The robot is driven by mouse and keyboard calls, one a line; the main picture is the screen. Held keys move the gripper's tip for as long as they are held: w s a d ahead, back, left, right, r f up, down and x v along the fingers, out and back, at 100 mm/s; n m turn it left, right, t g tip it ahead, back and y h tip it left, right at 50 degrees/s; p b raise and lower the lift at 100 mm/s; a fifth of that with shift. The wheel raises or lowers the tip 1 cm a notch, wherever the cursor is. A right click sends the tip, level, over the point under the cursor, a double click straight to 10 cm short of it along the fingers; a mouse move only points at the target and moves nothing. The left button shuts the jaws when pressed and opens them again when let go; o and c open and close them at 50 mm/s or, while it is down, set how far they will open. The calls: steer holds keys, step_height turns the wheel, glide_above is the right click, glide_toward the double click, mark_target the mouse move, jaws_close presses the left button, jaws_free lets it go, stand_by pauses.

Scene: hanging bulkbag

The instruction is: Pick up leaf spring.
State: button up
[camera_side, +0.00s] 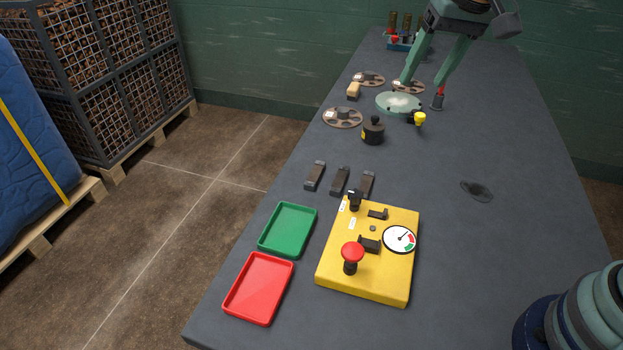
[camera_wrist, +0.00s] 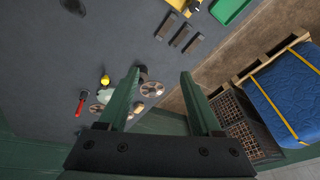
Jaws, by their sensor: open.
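Three short dark bars lie side by side on the grey bench: a left one (camera_side: 314,175), a middle one (camera_side: 340,181) and a right one (camera_side: 367,184). They look most like the leaf spring, but I cannot tell which is meant. The bars also show at the top of the wrist view, the middle one here (camera_wrist: 181,33). My gripper (camera_side: 421,90) is open and empty over the far part of the bench, well beyond the bars. Its two fingers (camera_wrist: 160,73) stand wide apart in the wrist view.
A yellow control box (camera_side: 367,275), a green tray (camera_side: 287,230) and a red tray (camera_side: 258,288) lie nearer. A black knobbed weight (camera_side: 373,132), slotted discs (camera_side: 343,118) and a pale round plate (camera_side: 390,103) lie farther back. The bench's right side is mostly clear.

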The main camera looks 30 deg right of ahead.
steer(key=w+a+f+m+g, duration=0.25)
steer(key=w+a+f, duration=0.4)
steer(key=w, duration=0.35)
steer(key=m+g, duration=0.1)
steer(key=m, duration=0.2)
glide_above(313, 178)
steer(key=f, duration=1.6)
steer(key=shift+s+d, duration=0.15)
steer(key=shift+s, duration=0.05)
steer(key=shift+w+f, duration=0.15)
steer(key=shift+f, duration=1.2)
steer(key=shift+w+f, duration=0.1)
steer(key=shift+f, duration=1.25)
jaws_close()
